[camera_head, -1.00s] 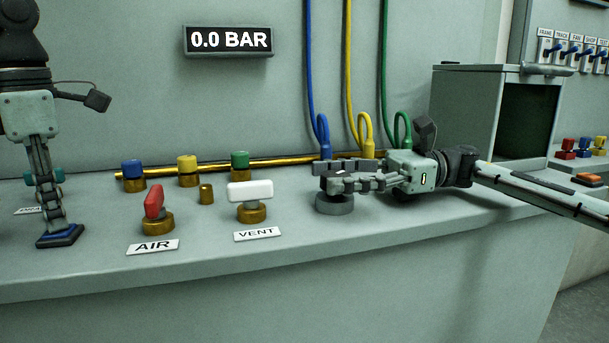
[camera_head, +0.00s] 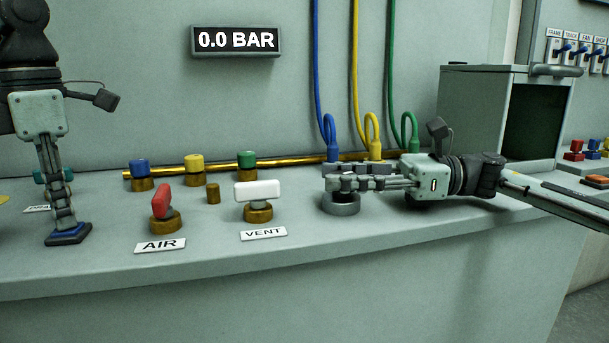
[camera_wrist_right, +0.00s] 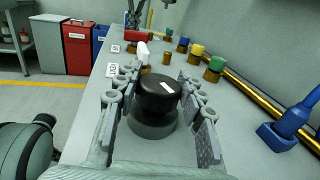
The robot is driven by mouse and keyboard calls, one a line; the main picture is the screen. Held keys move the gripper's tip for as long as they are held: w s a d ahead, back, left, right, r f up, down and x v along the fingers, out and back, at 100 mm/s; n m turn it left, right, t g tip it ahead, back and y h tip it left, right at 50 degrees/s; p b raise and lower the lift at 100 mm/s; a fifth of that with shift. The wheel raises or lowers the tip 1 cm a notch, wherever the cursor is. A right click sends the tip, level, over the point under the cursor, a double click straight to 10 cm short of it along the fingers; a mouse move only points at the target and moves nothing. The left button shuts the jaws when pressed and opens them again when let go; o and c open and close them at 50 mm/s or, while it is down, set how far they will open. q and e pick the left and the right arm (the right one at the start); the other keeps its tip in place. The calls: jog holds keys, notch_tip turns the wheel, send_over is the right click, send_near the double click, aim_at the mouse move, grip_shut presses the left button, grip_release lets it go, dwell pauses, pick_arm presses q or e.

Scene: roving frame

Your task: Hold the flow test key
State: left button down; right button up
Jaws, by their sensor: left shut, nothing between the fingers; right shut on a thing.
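The flow test key appears as a round black knob with a small white mark (camera_wrist_right: 158,96) on a grey round base (camera_head: 341,206). My right gripper (camera_head: 345,177) reaches it from the right, low over the bench. In the right wrist view its two fingers lie on either side of the black knob, and it is shut on it. In the head view the fingers hide most of the knob. My left gripper (camera_head: 68,236) is shut and empty, pointing down at the far left of the bench, away from the key.
A red AIR handle (camera_head: 161,201) and a white VENT handle (camera_head: 257,194) stand left of the key. Blue, yellow and green capped fittings line a brass pipe behind. Hoses (camera_head: 371,135) hang behind my right gripper. A grey open box (camera_head: 486,115) stands right. The display reads 0.0 BAR.

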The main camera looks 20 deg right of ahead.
aim_at(343, 174)
jog(key=m+t+h, duration=0.2)
jog(key=t, duration=0.1)
jog(key=m+t+h, duration=0.1)
jog(key=m+t, duration=0.2)
jog(key=t, duration=0.1)
jog(key=shift+f+h, duration=0.1)
jog(key=shift+h, duration=0.3)
jog(key=shift+m+t, duration=0.4)
jog(key=o, duration=1.2)
jog(key=shift+r, duration=0.2)
jog(key=shift+r, duration=4.9)
